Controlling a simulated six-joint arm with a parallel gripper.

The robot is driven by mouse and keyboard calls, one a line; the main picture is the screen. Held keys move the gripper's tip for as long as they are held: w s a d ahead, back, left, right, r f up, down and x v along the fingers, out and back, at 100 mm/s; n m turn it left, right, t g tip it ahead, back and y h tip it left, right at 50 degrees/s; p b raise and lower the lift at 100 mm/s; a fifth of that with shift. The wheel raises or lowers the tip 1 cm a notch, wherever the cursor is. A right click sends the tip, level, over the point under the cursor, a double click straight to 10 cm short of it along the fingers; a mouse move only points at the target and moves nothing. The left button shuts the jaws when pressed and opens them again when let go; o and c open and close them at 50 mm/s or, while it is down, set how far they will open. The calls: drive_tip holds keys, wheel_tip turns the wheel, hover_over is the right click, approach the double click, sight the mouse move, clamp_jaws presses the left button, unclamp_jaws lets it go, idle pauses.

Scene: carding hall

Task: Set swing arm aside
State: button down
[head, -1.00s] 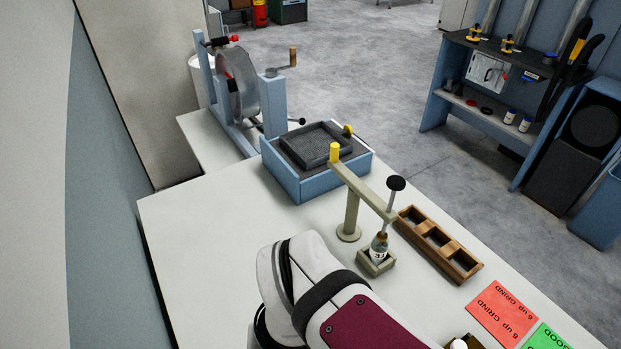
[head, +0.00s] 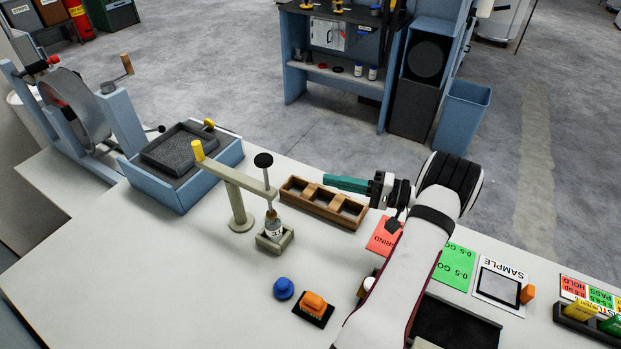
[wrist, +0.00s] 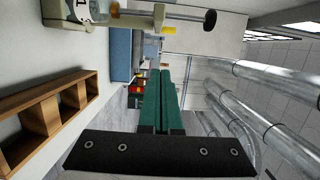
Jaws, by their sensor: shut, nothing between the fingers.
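The swing arm (head: 245,184) is a beige bar on a round-footed post, with a yellow knob (head: 198,151) at its left end. Its right end reaches over a small bottle (head: 273,228) seated in a square beige holder (head: 284,241). A rod with a black knob (head: 263,160) stands up above the bottle at that end. My gripper (head: 328,182) has green fingers, shut and empty, pointing left above the wooden tray, right of the swing arm and apart from it. In the wrist view the closed fingers (wrist: 166,92) show, with the black knob (wrist: 210,21) at the top.
A wooden tray with three compartments (head: 322,203) lies beside the holder. A blue box (head: 165,189) and a drum with a crank (head: 80,110) stand at left. The table's left front is clear.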

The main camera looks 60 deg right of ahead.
sight(277, 191)
drive_tip(key=w+a, duration=0.6)
drive_tip(key=w, duration=0.1)
drive_tip(key=shift+w, duration=0.35)
drive_tip(key=shift+a, duration=0.15)
drive_tip(key=shift+s+a, duration=0.2)
drive_tip(key=shift+a, duration=0.8)
drive_tip(key=w+a+h, duration=0.1)
drive_tip(key=w+a, duration=0.3)
drive_tip(key=a, duration=0.3)
drive_tip(key=w+a+m+h, duration=0.1)
drive_tip(key=w+a, duration=0.3)
drive_tip(key=a, duration=0.3)
drive_tip(key=shift+a, duration=0.35)
idle(0.4)
